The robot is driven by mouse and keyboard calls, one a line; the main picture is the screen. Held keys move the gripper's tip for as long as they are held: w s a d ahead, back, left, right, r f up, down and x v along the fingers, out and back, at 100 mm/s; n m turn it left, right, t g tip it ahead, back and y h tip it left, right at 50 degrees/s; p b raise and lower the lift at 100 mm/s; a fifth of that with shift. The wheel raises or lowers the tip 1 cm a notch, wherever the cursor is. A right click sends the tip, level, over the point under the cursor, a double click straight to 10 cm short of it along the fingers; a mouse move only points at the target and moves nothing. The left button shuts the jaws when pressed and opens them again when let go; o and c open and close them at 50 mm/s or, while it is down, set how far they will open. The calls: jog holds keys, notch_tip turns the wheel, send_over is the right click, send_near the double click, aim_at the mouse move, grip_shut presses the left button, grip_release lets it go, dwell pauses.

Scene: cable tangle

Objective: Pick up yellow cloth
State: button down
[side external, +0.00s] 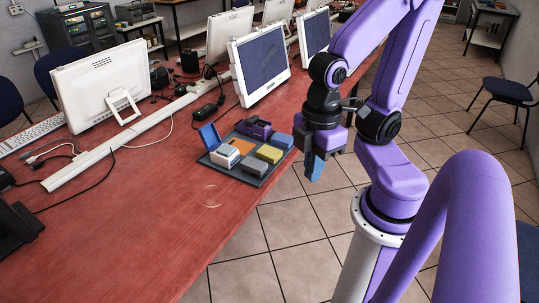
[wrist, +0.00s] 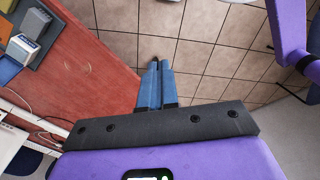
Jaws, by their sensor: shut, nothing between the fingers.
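No loose yellow cloth can be made out for certain. A yellow block-like item (side external: 269,154) sits in a dark tray (side external: 258,181) near the table's right edge, and I cannot tell if it is cloth. A flat orange patch (side external: 241,143) lies behind it in the tray. My gripper (side external: 314,176) is shut and empty, pointing down to the right of the tray. In the wrist view its blue fingers (wrist: 160,66) are together over the floor, just past the table edge.
The tray also holds a white block (side external: 225,156), a grey block (side external: 250,166), a blue block (side external: 282,141) and a purple item (side external: 256,128). Monitors (side external: 262,65) and cables stand behind. The red table (side external: 130,225) is clear in front, except for a thin clear ring (side external: 210,196).

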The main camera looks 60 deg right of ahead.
grip_release()
jog(key=w+d+f+n+h, duration=0.1)
jog(key=w+d, duration=0.2)
jog(key=w, duration=0.8)
jog(key=w+d+f+n, duration=0.1)
jog(key=w+d+f, duration=0.15)
jog(key=w, duration=0.75)
jog(key=n+h, duration=0.1)
jog(key=n, duration=0.2)
send_over(269, 151)
jog(key=f, duration=1.8)
jog(key=shift+a+f, duration=0.35)
jog(key=shift+d+f, duration=0.2)
jog(key=shift+f, duration=2.45)
